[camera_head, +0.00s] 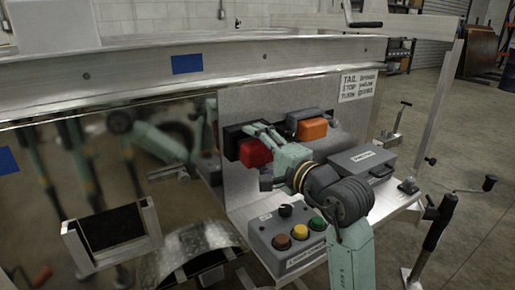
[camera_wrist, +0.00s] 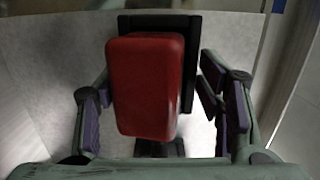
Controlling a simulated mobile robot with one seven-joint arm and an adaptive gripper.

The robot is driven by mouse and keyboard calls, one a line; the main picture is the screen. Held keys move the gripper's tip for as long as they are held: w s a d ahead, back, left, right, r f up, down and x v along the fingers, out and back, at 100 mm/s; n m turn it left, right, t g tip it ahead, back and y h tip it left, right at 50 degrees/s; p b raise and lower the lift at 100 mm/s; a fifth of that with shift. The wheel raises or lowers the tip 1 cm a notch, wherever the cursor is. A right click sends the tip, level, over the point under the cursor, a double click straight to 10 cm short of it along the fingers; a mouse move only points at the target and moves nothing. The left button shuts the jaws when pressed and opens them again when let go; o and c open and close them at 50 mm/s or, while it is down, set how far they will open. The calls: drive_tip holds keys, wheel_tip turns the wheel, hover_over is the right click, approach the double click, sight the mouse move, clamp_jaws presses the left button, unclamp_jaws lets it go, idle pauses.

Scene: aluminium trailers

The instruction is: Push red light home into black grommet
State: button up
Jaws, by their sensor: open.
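The red light (camera_head: 255,153) is a rounded red block at the black grommet (camera_head: 235,137) on the upright metal panel. In the wrist view the red light (camera_wrist: 146,86) stands proud in front of the black grommet (camera_wrist: 190,62), which shows behind its top and right side. How deep the light sits cannot be told. My gripper (camera_head: 262,152) is at the red light in the head view. In the wrist view my gripper (camera_wrist: 163,108) is open, with one finger on each side of the light and a visible gap at the right finger.
An orange light (camera_head: 312,128) in a grey housing is mounted to the right. Below are a control box with coloured buttons (camera_head: 290,240) and a grey case (camera_head: 362,163) on the shelf. A silver curved fender (camera_head: 205,245) stands lower left. A label plate (camera_head: 358,86) is at the upper right.

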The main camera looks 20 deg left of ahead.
drive_tip(key=shift+d, duration=0.1)
drive_tip(key=v, duration=1.2)
drive_tip(key=shift+s+f, duration=0.1)
